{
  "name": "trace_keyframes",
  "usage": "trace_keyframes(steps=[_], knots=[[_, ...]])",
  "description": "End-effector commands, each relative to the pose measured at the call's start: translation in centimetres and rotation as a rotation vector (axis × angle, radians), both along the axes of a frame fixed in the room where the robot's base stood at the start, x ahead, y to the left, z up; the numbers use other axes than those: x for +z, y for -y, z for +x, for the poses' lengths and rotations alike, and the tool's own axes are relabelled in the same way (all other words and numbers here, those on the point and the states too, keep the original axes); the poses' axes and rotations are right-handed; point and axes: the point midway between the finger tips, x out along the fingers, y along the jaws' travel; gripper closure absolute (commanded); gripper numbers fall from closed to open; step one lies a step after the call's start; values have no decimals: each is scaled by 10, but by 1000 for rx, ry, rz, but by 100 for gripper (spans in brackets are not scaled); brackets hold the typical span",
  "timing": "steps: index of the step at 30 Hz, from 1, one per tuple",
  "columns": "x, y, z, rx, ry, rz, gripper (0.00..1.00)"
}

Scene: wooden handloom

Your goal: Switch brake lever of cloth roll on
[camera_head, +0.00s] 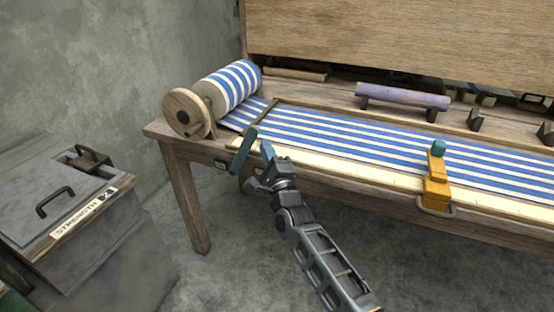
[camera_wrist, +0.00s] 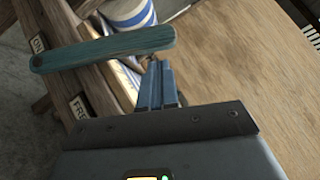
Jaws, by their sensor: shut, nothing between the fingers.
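The teal brake lever (camera_head: 243,150) sits at the front left of the loom, below the blue-and-white striped cloth roll (camera_head: 232,84). In the wrist view the lever (camera_wrist: 105,48) is a long bar crossing the upper left. Its rounded left end lies between an ON label (camera_wrist: 39,44) and a FREE label (camera_wrist: 79,106), closer to ON in the picture; I cannot tell which setting it is in. My gripper (camera_head: 265,149) is shut and empty, just right of the lever. In the wrist view its fingertips (camera_wrist: 157,66) lie just below the lever's right end; contact is unclear.
A wooden wheel (camera_head: 187,112) is at the roll's end. The loom's front beam (camera_head: 330,182) runs right, with a yellow bracket and teal knob (camera_head: 437,175) on it. A grey box marked STRENGTH (camera_head: 85,215) stands at left. Floor between box and loom is clear.

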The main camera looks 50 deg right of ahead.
Motion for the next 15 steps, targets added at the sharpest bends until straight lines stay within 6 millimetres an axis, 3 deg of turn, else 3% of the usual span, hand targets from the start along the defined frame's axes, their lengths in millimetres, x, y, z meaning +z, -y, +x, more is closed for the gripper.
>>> trace_keyframes(steps=[6, 15], knots=[[8, -4, 13, -2, 0, -1, 100], [7, -5, 14, -2, 0, -2, 100]])
